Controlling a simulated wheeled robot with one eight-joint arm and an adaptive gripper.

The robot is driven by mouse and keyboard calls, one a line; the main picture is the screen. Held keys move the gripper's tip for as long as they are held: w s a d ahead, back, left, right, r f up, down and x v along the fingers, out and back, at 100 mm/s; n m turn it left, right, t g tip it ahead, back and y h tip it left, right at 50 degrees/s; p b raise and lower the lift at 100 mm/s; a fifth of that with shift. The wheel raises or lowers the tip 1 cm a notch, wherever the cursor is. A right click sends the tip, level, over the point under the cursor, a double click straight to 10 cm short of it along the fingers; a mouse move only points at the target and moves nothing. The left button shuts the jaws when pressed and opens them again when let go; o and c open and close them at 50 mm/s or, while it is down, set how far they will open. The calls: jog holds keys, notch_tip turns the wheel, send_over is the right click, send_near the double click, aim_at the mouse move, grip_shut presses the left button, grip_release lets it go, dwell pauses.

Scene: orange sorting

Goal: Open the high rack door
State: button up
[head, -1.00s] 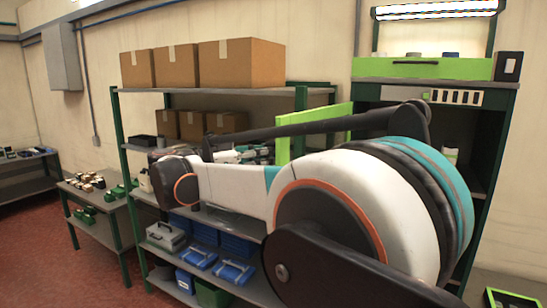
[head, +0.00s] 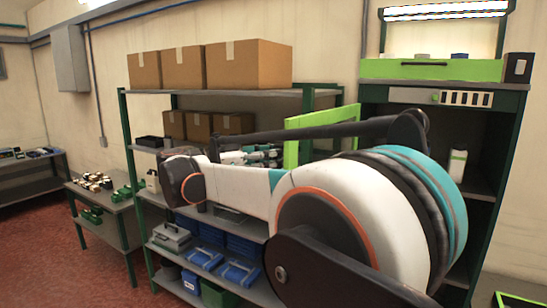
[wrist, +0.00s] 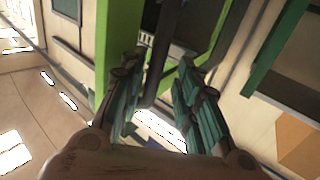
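The high rack (head: 497,195) stands at the right with its front opening uncovered. Its door, a green-framed panel (head: 292,145), stands swung out to the left of the opening, partly hidden by my arm. My gripper (head: 252,154) is at the door's left side, with its teal fingers partly hidden behind my arm. In the wrist view, the fingers (wrist: 157,90) are apart. A dark bar, seemingly the door handle (wrist: 160,70), lies between them with gaps on both sides. The green door frame (wrist: 108,45) is just beyond. Whether a finger touches the bar is unclear.
A lower shelf rack (head: 125,160) with cardboard boxes (head: 245,64) and blue bins (head: 240,272) stands behind my arm. A white bottle (head: 457,165) is inside the high rack. A green drawer (head: 430,70) sits on top. Red floor lies free at the left.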

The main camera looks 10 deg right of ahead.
jog(key=shift+r, duration=0.35)
